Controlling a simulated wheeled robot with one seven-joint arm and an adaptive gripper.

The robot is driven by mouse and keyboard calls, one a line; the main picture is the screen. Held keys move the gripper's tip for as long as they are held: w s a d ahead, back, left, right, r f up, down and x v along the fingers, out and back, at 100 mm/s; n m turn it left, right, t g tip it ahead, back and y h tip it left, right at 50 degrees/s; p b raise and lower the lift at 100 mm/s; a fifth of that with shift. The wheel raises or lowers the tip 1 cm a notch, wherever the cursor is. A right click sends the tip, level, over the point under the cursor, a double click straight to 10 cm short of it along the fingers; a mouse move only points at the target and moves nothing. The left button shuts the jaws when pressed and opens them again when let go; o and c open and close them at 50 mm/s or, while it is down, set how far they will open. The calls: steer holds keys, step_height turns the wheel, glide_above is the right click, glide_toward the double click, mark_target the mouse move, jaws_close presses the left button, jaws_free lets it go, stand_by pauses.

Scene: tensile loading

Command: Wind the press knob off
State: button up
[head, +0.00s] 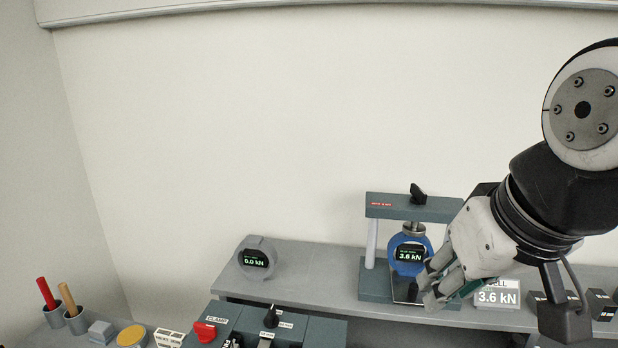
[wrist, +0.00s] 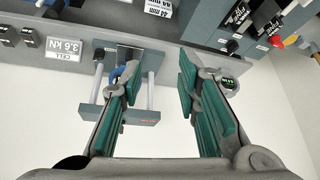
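The press (head: 447,210) stands on the grey shelf, with a black knob (head: 417,194) on top of its crossbar. A blue round load cell (head: 410,268) reading 3.6 kN sits upright between the press posts. My gripper (head: 432,288) is in front of the press, at its lower right and below the knob, apart from the knob. In the wrist view my gripper (wrist: 157,72) is open, its green-padded fingers wide apart with nothing between them. There the press (wrist: 142,117) appears upside down, and the left finger partly hides the blue cell; I cannot make out the knob.
A grey round gauge (head: 257,258) reading 0.0 kN stands left on the shelf. A CELL sign (head: 497,295) shows 3.6 kN. A lower panel carries a red clamp knob (head: 205,331) and a black knob (head: 271,317). Small dark blocks (head: 602,304) stand at right.

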steer(key=w+d+r, duration=0.2)
steer(key=w+r, duration=0.2)
steer(key=w, duration=0.3)
steer(key=w+d+r, duration=0.3)
steer(key=w+r, duration=0.1)
steer(key=w, duration=0.3)
steer(key=g, duration=0.1)
glide_toward(420, 189)
steer(key=p+x, duration=0.1)
steer(key=x, duration=0.8)
steer(key=shift+w+f, duration=0.15)
steer(key=shift+w, duration=0.05)
jaws_close()
